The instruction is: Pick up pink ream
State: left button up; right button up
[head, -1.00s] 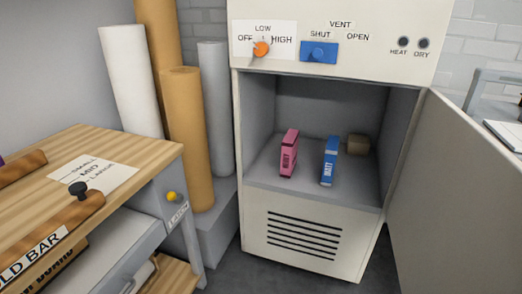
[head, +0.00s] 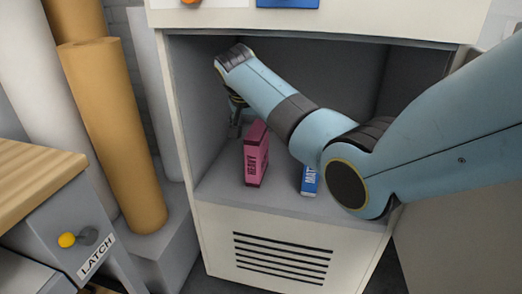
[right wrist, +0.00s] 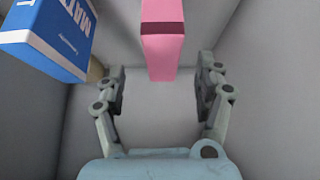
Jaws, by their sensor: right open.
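The pink ream (head: 256,155), marked HEAVY, stands upright on the floor of the open cabinet. It also shows in the right wrist view (right wrist: 162,40), at the top centre. My right gripper (head: 236,122) is inside the cabinet, just left of and behind the pink ream in the head view, partly hidden by my arm. In the right wrist view the right gripper (right wrist: 160,85) has its fingers wide apart, with the pink ream in line with the gap between them. Nothing is held. My left gripper is in neither view.
A blue ream (head: 309,180) stands right of the pink one, partly behind my right arm; it also shows in the right wrist view (right wrist: 50,35). The cabinet walls (head: 199,110) are close around the gripper. Paper rolls (head: 120,140) and a wooden bench (head: 35,185) stand at left.

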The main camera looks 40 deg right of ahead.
aim_at(257, 129)
jog(key=shift+w+d+r, duration=0.3)
jog(key=shift+w+r, duration=0.1)
jog(key=shift+r, duration=0.1)
jog(key=shift+w+d, duration=0.2)
jog(key=shift+w, duration=0.05)
jog(key=b+x, duration=0.3)
jog(key=x, duration=0.3)
jog(key=shift+f, duration=0.55)
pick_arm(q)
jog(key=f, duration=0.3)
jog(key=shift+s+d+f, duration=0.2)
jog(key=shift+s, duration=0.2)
pick_arm(e)
grip_shut()
